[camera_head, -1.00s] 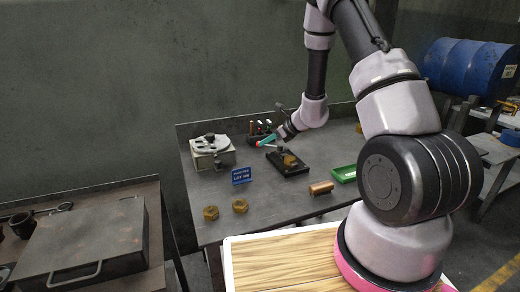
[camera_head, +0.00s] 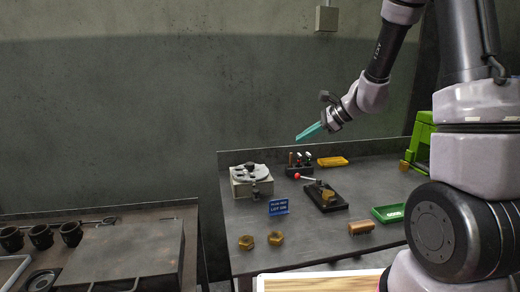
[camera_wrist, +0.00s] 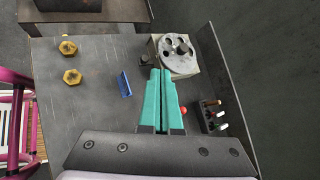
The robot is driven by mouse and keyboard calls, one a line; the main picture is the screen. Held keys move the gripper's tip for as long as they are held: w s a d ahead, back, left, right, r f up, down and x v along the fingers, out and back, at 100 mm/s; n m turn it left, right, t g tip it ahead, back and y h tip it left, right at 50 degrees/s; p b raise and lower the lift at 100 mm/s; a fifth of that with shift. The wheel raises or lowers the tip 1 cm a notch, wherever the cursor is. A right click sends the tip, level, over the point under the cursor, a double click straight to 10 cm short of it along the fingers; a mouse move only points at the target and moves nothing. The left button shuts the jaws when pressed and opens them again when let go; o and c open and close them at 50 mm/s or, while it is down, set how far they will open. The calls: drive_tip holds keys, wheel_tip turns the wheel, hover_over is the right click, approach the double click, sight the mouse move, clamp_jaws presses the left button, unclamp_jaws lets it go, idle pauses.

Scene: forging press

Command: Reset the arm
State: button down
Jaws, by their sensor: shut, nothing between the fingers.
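My gripper (camera_head: 309,132) has teal fingers and hangs in the air above the back of the grey workbench (camera_head: 240,222). Its fingers are together with nothing between them, and they touch nothing. My arm reaches up from the right side of the head view and bends down to the gripper.
A wall stands behind.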

drive_tip(key=s+d+r+n+t+h, duration=0.1)
drive_tip(key=s+d+r+n+h, duration=0.2)
drive_tip(key=s+r+n, duration=0.4)
drive_tip(key=s+d+r+n+t+h, duration=0.1)
drive_tip(key=s+d+r+n+h, duration=0.3)
drive_tip(key=s+r, duration=0.6)
drive_tip(key=s+d+n, duration=0.2)
drive_tip(key=s+n, duration=0.1)
drive_tip(key=s, duration=0.4)
drive_tip(key=shift+d+t, duration=0.3)
